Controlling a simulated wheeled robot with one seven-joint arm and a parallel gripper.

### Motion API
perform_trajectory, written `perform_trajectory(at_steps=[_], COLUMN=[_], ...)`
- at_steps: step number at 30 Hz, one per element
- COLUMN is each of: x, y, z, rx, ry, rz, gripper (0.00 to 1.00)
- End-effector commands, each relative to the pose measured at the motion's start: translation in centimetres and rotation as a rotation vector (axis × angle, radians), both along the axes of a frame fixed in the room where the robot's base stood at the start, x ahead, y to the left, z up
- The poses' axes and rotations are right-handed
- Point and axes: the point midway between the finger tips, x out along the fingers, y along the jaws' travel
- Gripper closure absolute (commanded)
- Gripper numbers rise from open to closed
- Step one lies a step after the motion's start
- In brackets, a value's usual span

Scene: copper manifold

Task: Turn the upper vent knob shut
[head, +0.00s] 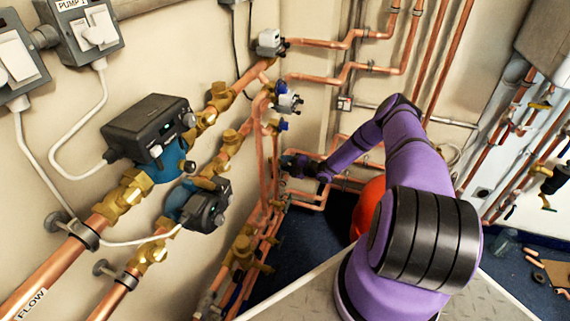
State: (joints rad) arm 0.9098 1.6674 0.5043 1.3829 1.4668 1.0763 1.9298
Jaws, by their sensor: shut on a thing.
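My gripper (291,165) is dark and small in the head view, at the end of my purple arm. It reaches left to the upright copper pipes of the manifold (262,150). It is shut on a small part at these pipes, which I take to be the upper vent knob. The fingers hide this part, so I cannot see how far it is turned. A blue fitting (283,124) and a white and blue valve head (288,100) sit on the pipework above my gripper, apart from it.
Two pumps, one upper (150,130) and one lower (203,207), stand on thick copper pipes at left. A grey valve head (269,42) is above. More pipes run close behind and below my gripper. An orange-red round object (368,207) is partly behind my arm.

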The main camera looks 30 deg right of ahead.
Motion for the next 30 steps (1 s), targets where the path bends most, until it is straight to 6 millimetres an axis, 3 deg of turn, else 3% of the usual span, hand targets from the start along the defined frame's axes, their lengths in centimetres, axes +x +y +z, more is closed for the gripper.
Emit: perform_trajectory(at_steps=[12,13,16,25,30], x=[-0.1,-0.1,-0.1,-0.1,-1.3], y=[-0.1,-0.1,-0.1,-0.1,-1.1], z=[-0.1,-0.1,-0.1,0.0,0.0], rx=[0.005,0.005,0.006,0.006,0.005], ry=[0.006,0.006,0.006,0.004,0.005], rz=[-0.002,-0.002,-0.001,0.000,-0.002], gripper=[0.88,0.62,0.39,0.39,0.39])
